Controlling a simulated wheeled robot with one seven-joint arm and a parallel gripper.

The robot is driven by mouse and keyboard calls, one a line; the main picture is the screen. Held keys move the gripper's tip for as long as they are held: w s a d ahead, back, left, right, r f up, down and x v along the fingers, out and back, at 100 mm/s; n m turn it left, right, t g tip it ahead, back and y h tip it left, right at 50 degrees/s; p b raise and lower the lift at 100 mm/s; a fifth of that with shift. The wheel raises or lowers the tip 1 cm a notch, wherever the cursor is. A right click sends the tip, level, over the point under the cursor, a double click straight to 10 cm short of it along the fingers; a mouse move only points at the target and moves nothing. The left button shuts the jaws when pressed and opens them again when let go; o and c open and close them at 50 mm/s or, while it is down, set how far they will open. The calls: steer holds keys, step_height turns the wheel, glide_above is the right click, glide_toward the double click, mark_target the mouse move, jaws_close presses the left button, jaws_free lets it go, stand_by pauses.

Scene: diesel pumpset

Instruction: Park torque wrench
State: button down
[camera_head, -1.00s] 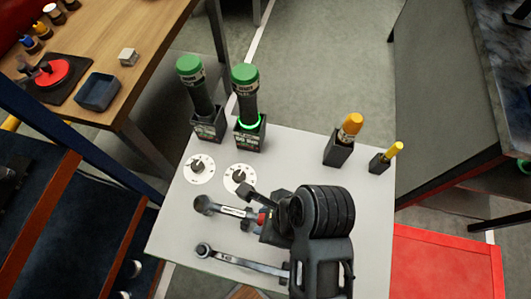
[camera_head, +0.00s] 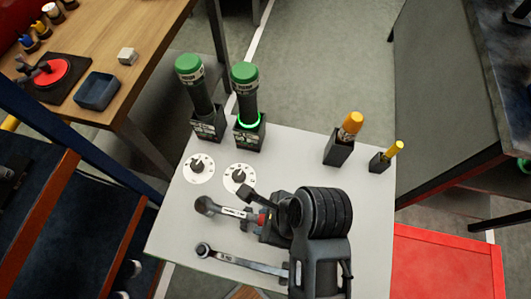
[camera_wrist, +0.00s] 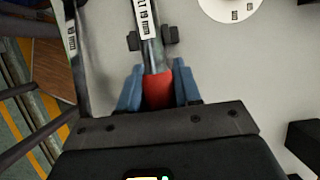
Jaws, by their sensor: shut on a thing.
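A wrench with a grey shaft, a white label and a red grip (camera_wrist: 158,90) is held in my gripper (camera_wrist: 157,76). The wrist view shows the blue fingers shut on both sides of the red grip. In the head view the wrench (camera_head: 232,212) lies low over the light grey bench top, its head pointing left. Dark blocks flank its shaft in the wrist view; whether it rests on them I cannot tell. My gripper (camera_head: 265,220) partly hides the handle. A second wrench (camera_head: 240,262) lies in front, nearly parallel; its right end is hidden by my arm.
Two green-capped tools (camera_head: 245,92) stand in black holders at the back; the right one has a glowing green ring. Two white dials (camera_head: 239,178) lie before them. Two yellow-handled tools (camera_head: 350,125) stand in holders at the right. A wooden table (camera_head: 150,65) is beyond, back left.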

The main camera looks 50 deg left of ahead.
steer(key=shift+f, duration=0.35)
steer(key=c, duration=0.7)
jaws_free()
steer(key=v, duration=0.7)
steer(key=shift+a, duration=0.1)
steer(key=shift+w+d+r, duration=0.1)
steer(key=shift+d+r, duration=0.1)
steer(key=shift+r, duration=0.2)
